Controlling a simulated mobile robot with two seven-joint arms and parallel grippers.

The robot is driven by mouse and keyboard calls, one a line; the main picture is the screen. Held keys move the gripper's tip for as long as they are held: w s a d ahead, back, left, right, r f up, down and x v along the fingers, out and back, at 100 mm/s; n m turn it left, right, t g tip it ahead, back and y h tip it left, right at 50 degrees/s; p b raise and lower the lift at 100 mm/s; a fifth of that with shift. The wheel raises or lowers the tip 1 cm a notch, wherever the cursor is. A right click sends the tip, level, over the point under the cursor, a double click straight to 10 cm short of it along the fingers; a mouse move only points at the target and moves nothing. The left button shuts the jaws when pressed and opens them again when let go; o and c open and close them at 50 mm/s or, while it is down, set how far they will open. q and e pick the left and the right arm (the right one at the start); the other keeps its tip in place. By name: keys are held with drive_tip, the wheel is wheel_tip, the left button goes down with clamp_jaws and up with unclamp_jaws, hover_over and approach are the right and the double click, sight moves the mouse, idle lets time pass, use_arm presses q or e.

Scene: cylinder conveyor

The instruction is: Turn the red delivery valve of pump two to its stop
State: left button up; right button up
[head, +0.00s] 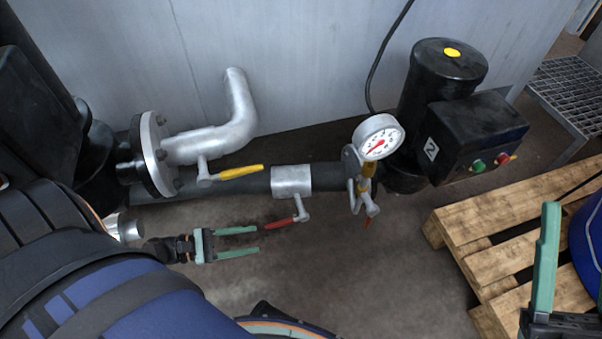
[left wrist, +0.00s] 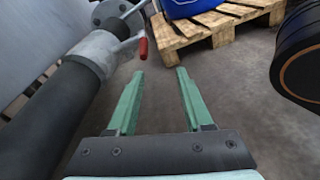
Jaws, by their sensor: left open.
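The red valve handle (head: 280,224) hangs off a grey valve body (head: 291,180) on the dark horizontal pipe leading to pump two (head: 442,80), which bears a "2" label. The handle points left and slightly down in the head view. My left gripper (head: 258,241) is open and empty, its fingertips just left of and below the handle's tip. In the left wrist view the handle (left wrist: 143,47) shows beyond the fingertips (left wrist: 160,76), left of the gap between them and not touching. My right gripper (head: 574,258) is partly in view at lower right, its fingers apart.
A yellow-handled valve (head: 241,172) sits above left, on the silver pipe. A wooden pallet (head: 480,225) with a blue drum (head: 585,235) lies at right. The floor in front is clear.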

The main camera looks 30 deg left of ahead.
sight(290, 220)
use_arm(q)
drive_tip(key=w+d, duration=0.2)
drive_tip(key=w, duration=0.1)
drive_tip(key=w+d+r+n+t+b, duration=0.1)
drive_tip(key=w+d, duration=0.1)
drive_tip(key=w, duration=0.1)
drive_tip(key=w+d+t, duration=0.1)
drive_tip(key=w+d, duration=0.1)
drive_tip(key=w, duration=0.1)
drive_tip(key=shift+w+d+r+n+b, duration=0.3)
drive_tip(key=shift+w+d+n+b, duration=0.05)
drive_tip(key=shift+w+n+b, duration=0.05)
use_arm(e)
drive_tip(key=shift+w+a+f, duration=0.1)
drive_tip(key=shift+w+f, duration=0.15)
drive_tip(key=shift+f, duration=0.3)
drive_tip(key=shift+w+a+f, duration=0.1)
drive_tip(key=shift+w+f, duration=0.15)
drive_tip(key=shift+f, duration=0.3)
use_arm(q)
clamp_jaws()
drive_tip(key=shift+s, duration=0.1)
